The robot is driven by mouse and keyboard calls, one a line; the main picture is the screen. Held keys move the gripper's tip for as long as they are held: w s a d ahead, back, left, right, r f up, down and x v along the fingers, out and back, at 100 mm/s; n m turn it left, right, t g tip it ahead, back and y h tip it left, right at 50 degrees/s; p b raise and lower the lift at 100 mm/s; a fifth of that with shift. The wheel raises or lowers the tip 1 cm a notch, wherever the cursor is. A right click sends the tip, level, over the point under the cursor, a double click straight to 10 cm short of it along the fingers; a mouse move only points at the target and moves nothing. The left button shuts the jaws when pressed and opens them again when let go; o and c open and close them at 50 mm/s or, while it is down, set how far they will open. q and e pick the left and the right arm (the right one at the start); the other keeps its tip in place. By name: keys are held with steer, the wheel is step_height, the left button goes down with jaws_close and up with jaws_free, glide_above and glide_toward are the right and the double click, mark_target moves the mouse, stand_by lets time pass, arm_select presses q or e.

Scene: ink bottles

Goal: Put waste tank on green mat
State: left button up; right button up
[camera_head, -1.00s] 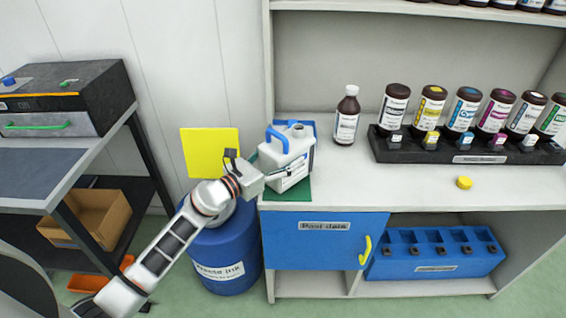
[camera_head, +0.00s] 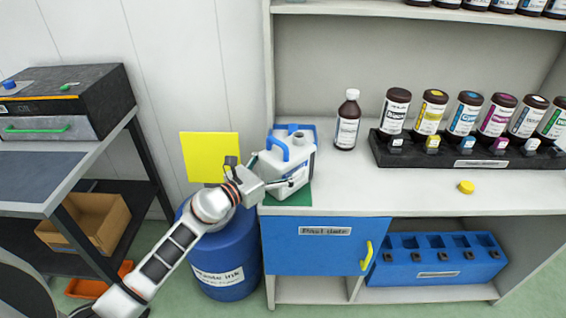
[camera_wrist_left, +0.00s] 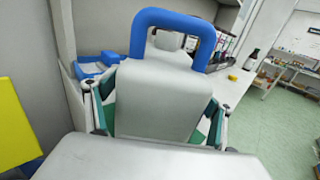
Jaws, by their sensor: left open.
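The waste tank is a white jug (camera_head: 302,164) with a blue handle and a white cap. It stands upright over the green mat (camera_head: 294,199) at the left end of the counter; the gripper hides much of its base. My left gripper (camera_head: 284,184) is at the tank's near side, low down. In the left wrist view the tank's grey-white body (camera_wrist_left: 156,100) lies between the two spread fingers, with its blue handle (camera_wrist_left: 175,22) rising above. The fingers are open, one on each side of the tank. My right gripper is not in view.
A blue tray (camera_head: 311,129) lies behind the tank. A brown bottle with a white cap (camera_head: 347,122) stands to the right. A black rack (camera_head: 462,156) holds several ink bottles. A yellow cap (camera_head: 466,187) lies on the counter. A blue waste ink drum (camera_head: 226,262) stands below my arm.

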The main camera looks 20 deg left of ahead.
mark_target(268, 171)
arm_select(q)
steer(key=v, duration=1.1)
steer(key=shift+b, duration=0.35)
steer(key=s+d+f+m+g+y, duration=0.2)
steer(key=s+f+m+y, duration=0.1)
steer(key=s+f+m, duration=0.9)
steer(key=s+d+f+m+g+y, duration=0.3)
steer(key=s+f+m, duration=0.8)
steer(key=m, duration=1.1)
step_height(268, 171, down, 4)
steer(key=shift+s+d+f, duration=0.1)
steer(key=shift+s+d, duration=0.1)
steer(key=shift+s, duration=0.2)
steer(key=shift+m, duration=0.3)
